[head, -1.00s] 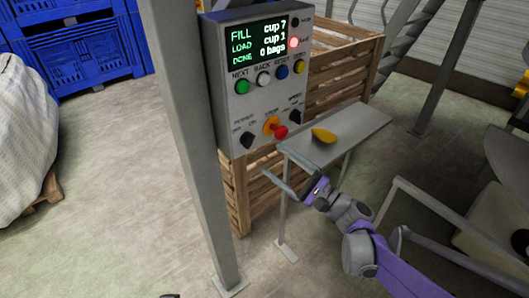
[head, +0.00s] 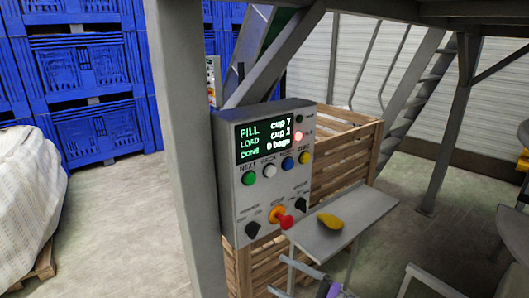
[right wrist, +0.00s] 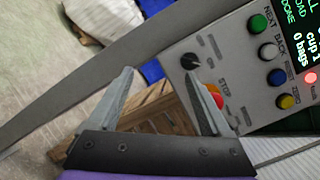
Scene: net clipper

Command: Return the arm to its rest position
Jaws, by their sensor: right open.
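My right gripper (head: 292,280) is at the bottom of the head view, below and in front of the small grey shelf (head: 315,241). It is open and empty, and its two spread fingers also show in the right wrist view (right wrist: 160,100). The control panel (head: 238,212) stands behind it, with a lit screen reading FILL cup 7, LOAD cup 1, DONE 0 bags. In the right wrist view the panel (right wrist: 233,75) lies beyond the right-hand finger, which overlaps its red stop knob. My left gripper is not in view.
A yellow object (head: 329,220) lies on the shelf. A grey post (head: 185,150) stands left of the panel, and a wooden crate (head: 345,150) is behind it. Blue bins (head: 85,70) and a white wrapped load (head: 35,165) are at left. Floor between them is clear.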

